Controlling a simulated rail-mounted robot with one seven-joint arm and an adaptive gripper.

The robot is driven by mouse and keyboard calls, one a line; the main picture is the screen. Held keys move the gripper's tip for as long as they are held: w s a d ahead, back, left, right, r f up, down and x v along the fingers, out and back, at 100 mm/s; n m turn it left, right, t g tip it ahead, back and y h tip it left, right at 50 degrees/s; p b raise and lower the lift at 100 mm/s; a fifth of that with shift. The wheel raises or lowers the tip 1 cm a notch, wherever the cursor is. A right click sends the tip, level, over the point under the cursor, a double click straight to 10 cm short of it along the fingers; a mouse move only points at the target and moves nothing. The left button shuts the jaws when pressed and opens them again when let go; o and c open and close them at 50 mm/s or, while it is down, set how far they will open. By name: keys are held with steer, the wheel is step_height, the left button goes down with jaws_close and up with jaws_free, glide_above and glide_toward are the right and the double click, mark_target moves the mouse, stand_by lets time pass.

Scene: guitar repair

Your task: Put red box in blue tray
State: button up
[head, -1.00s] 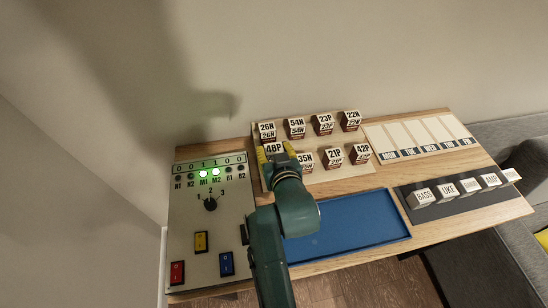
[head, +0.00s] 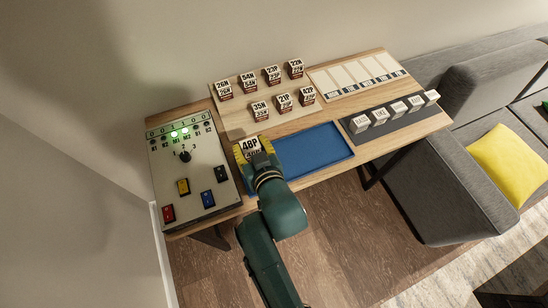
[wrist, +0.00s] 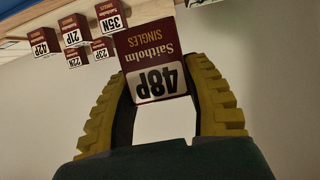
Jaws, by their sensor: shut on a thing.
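My gripper (head: 253,152) has its yellow fingers shut on a dark red box with a white top labelled 48P (head: 251,144). In the wrist view the 48P box (wrist: 150,45) sits between the two ridged yellow fingers, its "Saitholm Singles" face showing. The blue tray (head: 318,146) lies on the table, flat and empty where visible. In the head view the gripper and box are at the tray's left end, and my arm hides part of that end. I cannot tell the box's height above the table.
Several similar dark red boxes, such as 35N (head: 260,112), stand on a pale board behind the tray. A control panel (head: 200,165) with switches and green lights is close to the left. White labelled blocks (head: 380,115) stand on a dark strip at the right.

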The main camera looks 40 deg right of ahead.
step_height(320, 180, down, 10)
steer(key=b, duration=0.3)
steer(key=shift+s+r, duration=0.1)
steer(key=shift+f, duration=0.3)
steer(key=o, duration=1.2)
steer(key=shift+r, duration=0.15)
